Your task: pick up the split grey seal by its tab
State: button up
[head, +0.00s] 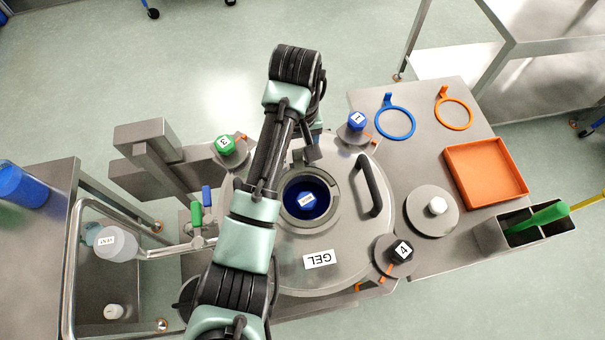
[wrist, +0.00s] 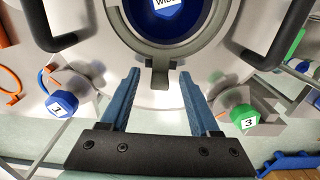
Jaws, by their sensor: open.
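The grey seal (head: 332,197) is a ring around the round blue-lined opening in the steel lid. In the wrist view the seal (wrist: 206,42) curves across the top. Its tab (wrist: 160,77) points down toward my gripper. My gripper (wrist: 159,88) is open, with one blue finger on each side of the tab in the picture. The fingers look apart from the tab, and I cannot tell whether the fingertips are level with it. I cannot make out the split. In the head view my arm hides part of the lid and most of the gripper.
A blue ring (head: 396,122) and an orange ring (head: 455,113), both tabbed, lie on the steel table, with an orange tray (head: 485,172). A black handle (head: 369,184) and clamps with blue (wrist: 62,103) and green (wrist: 244,116) knobs stand around the lid.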

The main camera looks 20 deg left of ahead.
grip_shut()
dwell(0.5)
jog(key=shift+r, duration=0.4)
notch_tip(320, 180, up, 8)
jog(key=p, duration=0.5)
jog(key=shift+r, duration=0.25)
notch_tip(320, 180, up, 6)
jog(key=p, duration=0.6)
jog(key=shift+p, duration=0.4)
jog(key=shift+r, duration=0.1)
